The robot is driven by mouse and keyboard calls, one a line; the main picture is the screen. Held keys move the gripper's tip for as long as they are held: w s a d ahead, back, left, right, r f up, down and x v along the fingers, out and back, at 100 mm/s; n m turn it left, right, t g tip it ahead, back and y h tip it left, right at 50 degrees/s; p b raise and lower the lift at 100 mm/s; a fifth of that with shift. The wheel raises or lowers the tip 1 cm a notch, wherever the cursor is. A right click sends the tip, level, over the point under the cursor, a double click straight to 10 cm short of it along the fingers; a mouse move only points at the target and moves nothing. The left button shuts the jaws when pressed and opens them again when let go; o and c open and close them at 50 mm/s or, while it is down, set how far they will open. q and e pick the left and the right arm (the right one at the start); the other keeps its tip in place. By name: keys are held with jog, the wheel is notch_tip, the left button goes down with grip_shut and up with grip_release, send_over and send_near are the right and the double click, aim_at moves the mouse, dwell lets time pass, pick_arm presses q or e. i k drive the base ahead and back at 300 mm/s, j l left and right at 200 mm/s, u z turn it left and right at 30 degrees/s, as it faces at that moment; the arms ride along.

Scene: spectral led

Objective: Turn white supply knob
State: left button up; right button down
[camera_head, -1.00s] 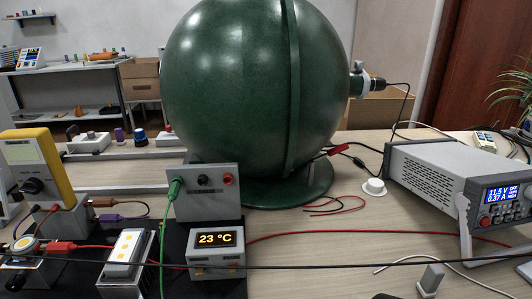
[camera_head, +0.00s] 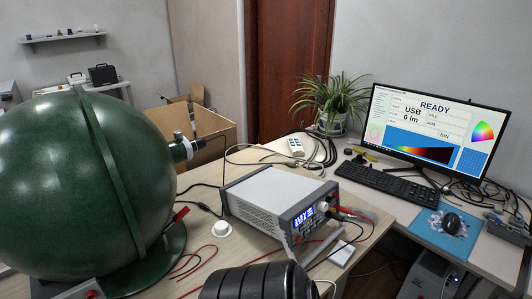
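The grey power supply (camera_head: 268,200) stands on the desk in the middle of the head view, its front panel turned to the lower right. Its lit blue display (camera_head: 304,217) is too small to read surely. A small pale round knob (camera_head: 323,207) shows on the panel just right of the display. Leads and plugs crowd the panel's right side. Neither of my grippers is in view; a dark rounded part of my own arm shows at the bottom edge, below the supply.
A big green sphere (camera_head: 75,180) fills the left. A white round cap (camera_head: 222,229) lies between it and the supply. A keyboard (camera_head: 385,185), monitor (camera_head: 430,128), mouse (camera_head: 451,221) and plant (camera_head: 328,100) are at the right. Red and black cables cross the desk.

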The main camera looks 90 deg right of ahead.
aim_at(321, 206)
jog(key=z, duration=2.7)
